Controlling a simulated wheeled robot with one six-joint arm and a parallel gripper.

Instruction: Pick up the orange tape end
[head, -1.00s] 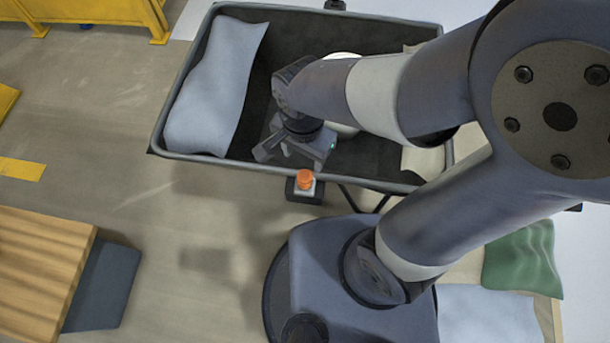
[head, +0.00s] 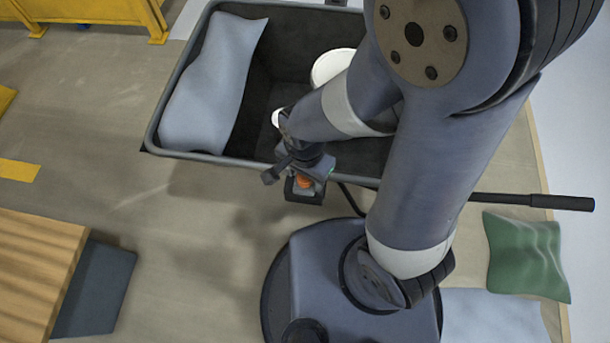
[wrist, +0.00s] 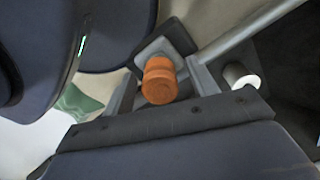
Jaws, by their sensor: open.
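The orange tape end (head: 304,182) is a short, ribbed, upright piece on a small pale block with a dark base, just outside the bin's near rim. In the wrist view the orange piece (wrist: 159,82) shows large, ahead of the gripper palm and between the finger lines. My gripper (head: 288,178) is open, above and beside it at the rim, and partly covers it in the head view. I cannot tell whether the fingers touch it.
A dark bin (head: 178,154) with a grey rim holds a pale blue cushion (head: 212,85) and a white round item (head: 333,66). A dark handle bar (head: 535,201) lies right, near a green cushion (head: 525,255).

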